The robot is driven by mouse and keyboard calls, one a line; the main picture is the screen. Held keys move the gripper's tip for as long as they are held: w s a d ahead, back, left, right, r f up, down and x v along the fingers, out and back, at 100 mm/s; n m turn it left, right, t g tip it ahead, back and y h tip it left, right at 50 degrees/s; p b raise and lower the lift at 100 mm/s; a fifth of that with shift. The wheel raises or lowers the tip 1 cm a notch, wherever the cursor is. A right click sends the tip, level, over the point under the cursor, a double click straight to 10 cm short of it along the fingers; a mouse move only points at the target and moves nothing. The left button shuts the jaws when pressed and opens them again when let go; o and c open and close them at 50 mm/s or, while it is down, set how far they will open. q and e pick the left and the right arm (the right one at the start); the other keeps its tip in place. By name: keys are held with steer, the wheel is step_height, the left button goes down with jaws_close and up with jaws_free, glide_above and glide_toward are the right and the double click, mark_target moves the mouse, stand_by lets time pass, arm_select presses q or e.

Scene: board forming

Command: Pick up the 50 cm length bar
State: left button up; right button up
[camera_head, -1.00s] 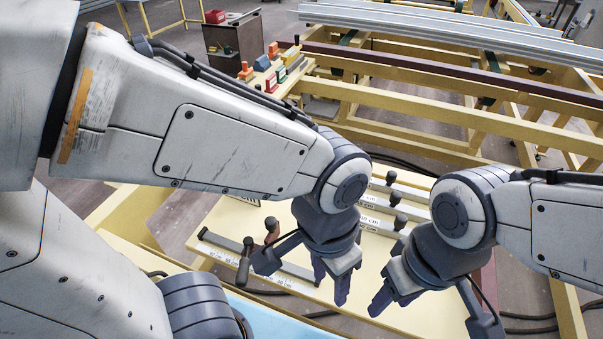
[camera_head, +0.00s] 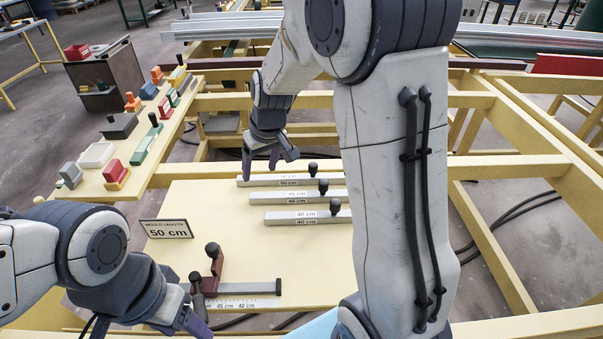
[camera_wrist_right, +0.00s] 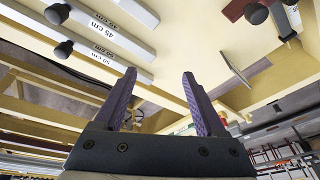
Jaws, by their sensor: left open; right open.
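The 50 cm bar (camera_head: 265,182) is a pale grey bar with a black knob, lying on the cream board behind the 45 cm bar (camera_head: 275,196) and the 40 cm bar (camera_head: 290,217). My right gripper (camera_head: 271,160) is open and empty, pointing down near the left part of the 50 cm bar; contact cannot be told. In the right wrist view, the 50 cm bar (camera_wrist_right: 85,47) is at the upper left, outside the open fingers (camera_wrist_right: 158,98). My left gripper (camera_head: 197,305) is open at the lower left, near the ruler fixture.
A sign (camera_head: 167,229) reading "MOULD LENGTH 50 cm" stands on the board. A ruler fixture (camera_head: 245,288) with dark and brown handles is at the front. A side shelf (camera_head: 90,192) holds several coloured blocks. Yellow frame beams (camera_head: 500,240) run behind and to the right.

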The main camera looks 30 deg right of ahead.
steer(key=w+d+f+m+t+h, duration=0.1)
steer(key=w+d+f, duration=0.2)
steer(key=d, duration=0.6)
steer(key=w+d+f+m+h, duration=0.1)
steer(key=w+d+f+m, duration=0.15)
steer(key=d, duration=0.75)
glide_above(314, 164)
steer(key=s, duration=0.2)
steer(key=f, duration=0.4)
steer(key=shift+w+a+n+p, duration=0.1)
steer(key=shift+a+n+p, duration=0.15)
steer(key=shift+a+p, duration=0.05)
steer(key=p+x, duration=0.2)
steer(key=x, duration=0.3)
steer(key=shift+f, duration=0.45)
jaws_close()
steer(key=shift+r, duration=0.1)
